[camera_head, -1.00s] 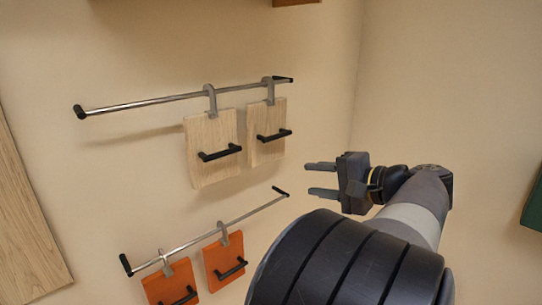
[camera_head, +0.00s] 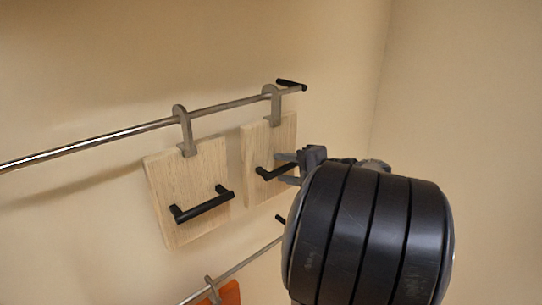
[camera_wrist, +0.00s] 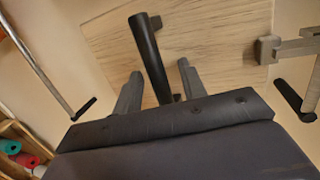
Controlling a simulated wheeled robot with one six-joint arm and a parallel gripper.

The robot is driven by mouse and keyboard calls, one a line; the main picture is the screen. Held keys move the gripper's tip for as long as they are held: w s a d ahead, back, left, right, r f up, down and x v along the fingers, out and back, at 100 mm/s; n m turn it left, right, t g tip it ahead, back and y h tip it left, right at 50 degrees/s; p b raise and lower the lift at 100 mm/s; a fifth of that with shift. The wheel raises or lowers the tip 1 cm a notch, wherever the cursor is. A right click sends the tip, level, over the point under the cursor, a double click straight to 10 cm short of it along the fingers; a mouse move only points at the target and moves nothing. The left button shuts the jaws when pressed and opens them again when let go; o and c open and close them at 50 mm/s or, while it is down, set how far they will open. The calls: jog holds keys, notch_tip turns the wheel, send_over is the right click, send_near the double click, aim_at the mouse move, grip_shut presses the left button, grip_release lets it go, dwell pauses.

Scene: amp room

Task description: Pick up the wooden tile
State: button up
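Two pale wooden tiles hang by grey hooks from the upper metal rail, each with a black bar handle. The left wooden tile (camera_head: 160,185) is clear of my gripper. The right wooden tile (camera_head: 250,150) is partly hidden behind my gripper (camera_head: 281,169). In the wrist view this wooden tile (camera_wrist: 215,35) fills the upper middle, with its hook (camera_wrist: 285,48) to the right. My gripper (camera_wrist: 160,74) is open, one finger on each side of the tile's black handle (camera_wrist: 150,55). Gaps show between the handle and both fingers.
The upper rail (camera_head: 90,143) runs along the wall and ends in a black cap just right of the right tile. A lower rail (camera_head: 240,266) holds an orange tile (camera_head: 230,293). A shelf with coloured rolls (camera_wrist: 28,159) shows at the wrist view's lower left.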

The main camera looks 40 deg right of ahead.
jog(key=shift+c, duration=0.4)
grip_shut()
